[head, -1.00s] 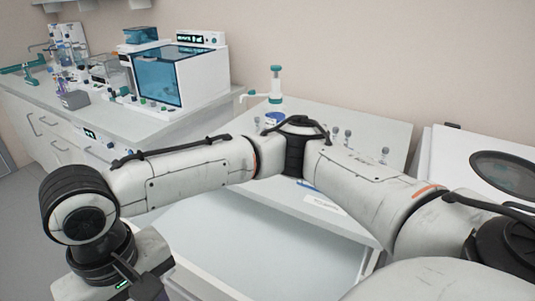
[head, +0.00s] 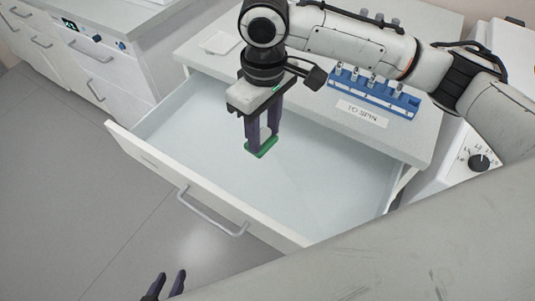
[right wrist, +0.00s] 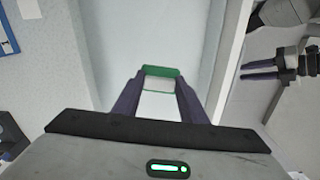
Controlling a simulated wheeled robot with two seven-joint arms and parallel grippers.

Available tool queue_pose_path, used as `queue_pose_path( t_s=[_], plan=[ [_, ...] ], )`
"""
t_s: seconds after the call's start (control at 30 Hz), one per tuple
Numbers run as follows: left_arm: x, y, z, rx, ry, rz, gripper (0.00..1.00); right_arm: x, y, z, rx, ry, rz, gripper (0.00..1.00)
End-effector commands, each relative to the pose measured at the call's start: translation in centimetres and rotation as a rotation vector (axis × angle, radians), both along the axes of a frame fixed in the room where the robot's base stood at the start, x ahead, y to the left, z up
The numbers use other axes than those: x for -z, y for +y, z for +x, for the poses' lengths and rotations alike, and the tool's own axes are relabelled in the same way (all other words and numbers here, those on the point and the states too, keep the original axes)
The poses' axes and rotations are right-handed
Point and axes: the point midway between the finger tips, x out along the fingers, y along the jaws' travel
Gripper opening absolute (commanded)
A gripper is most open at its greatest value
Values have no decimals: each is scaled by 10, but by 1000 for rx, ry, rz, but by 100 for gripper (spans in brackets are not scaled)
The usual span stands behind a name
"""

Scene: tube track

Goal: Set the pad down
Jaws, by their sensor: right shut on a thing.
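The pad (head: 262,149), green with a pale part, is between the fingertips of my right gripper (head: 262,140). The gripper points down over the open, empty white drawer (head: 185,125). The pad also shows in the right wrist view (right wrist: 160,72), green edge outward and white part between the fingers. I cannot tell whether it touches the drawer floor. My left gripper (head: 166,286) is at the bottom edge, fingers apart and empty; it also shows in the right wrist view (right wrist: 259,71).
Behind the drawer, the counter holds a blue tube rack (head: 372,90), a label (head: 362,113) and a small white square dish (head: 220,42). The drawer's front wall and handle (head: 212,215) stick out. A white device with a black knob (head: 479,161) stands at the right.

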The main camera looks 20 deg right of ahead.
Motion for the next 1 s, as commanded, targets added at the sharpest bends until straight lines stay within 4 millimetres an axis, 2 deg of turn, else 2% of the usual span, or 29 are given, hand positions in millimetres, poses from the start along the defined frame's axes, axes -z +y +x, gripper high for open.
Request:
queue_pose_path(
  t_s=[0.03,0.1,0.23,0.4,0.57,0.8,1.0],
  plan=[
    [5,0,-1,0,2,0,31,9,-8,3,-34,4,-4,14],
    [6,0,-1,0,2,0,31,15,-16,7,-81,3,-9,14],
    [8,0,-1,0,1,0,31,30,-23,10,-124,7,-14,14],
    [8,0,0,-1,-1,1,31,58,-23,10,-131,6,-15,14],
    [7,0,1,0,-5,0,31,73,-23,10,-130,5,-14,14],
    [7,1,4,0,-12,1,31,111,-23,10,-131,6,-15,14],
    [7,1,6,0,-14,1,31,119,-22,10,-132,3,-14,14]
  ],
)
